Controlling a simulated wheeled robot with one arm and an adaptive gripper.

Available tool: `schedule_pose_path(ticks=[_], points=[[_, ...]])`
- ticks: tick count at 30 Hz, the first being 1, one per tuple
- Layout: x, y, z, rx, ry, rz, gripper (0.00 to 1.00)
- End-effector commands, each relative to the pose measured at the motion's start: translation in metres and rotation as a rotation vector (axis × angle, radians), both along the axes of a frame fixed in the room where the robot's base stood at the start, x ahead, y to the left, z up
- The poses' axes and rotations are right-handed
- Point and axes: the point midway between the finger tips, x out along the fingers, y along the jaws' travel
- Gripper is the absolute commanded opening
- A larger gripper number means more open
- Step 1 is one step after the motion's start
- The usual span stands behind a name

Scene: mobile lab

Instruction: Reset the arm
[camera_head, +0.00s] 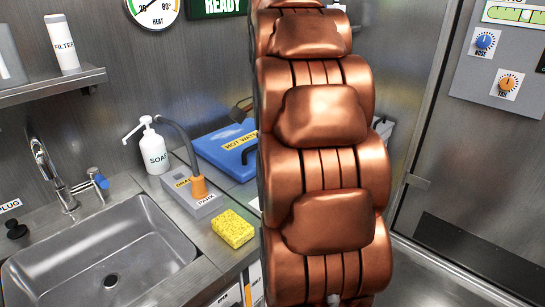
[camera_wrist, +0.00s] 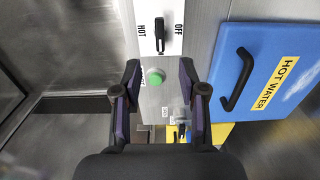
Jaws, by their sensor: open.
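My gripper (camera_wrist: 159,70) shows in the wrist view with its two dark fingers spread apart. Nothing is held between them. Behind the gap is a grey panel with a green round button (camera_wrist: 155,76) and a black switch (camera_wrist: 160,36) marked HOT and OFF. In the head view, my copper-coloured arm stands upright and fills the middle from top to bottom. My gripper cannot be made out there.
A blue HOT WATER cover (camera_wrist: 284,48) with a black handle is right of my gripper. In the head view, a sink (camera_head: 97,250), yellow sponge (camera_head: 233,228), tank drain box (camera_head: 205,205) and soap bottle (camera_head: 154,150) are left of my arm. A shelf (camera_head: 50,85) is above.

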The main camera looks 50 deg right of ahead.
Motion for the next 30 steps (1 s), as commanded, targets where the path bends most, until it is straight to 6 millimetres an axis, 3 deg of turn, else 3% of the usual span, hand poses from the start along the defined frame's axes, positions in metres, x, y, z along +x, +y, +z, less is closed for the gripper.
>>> schedule_pose_path(ticks=[22,26,30], points=[[0.000,0.002,0.003,0.000,0.000,0.007,0.42],[0.000,0.018,-0.004,0.007,0.009,0.070,0.42],[-0.001,0.055,-0.021,0.023,0.027,0.233,0.42]])
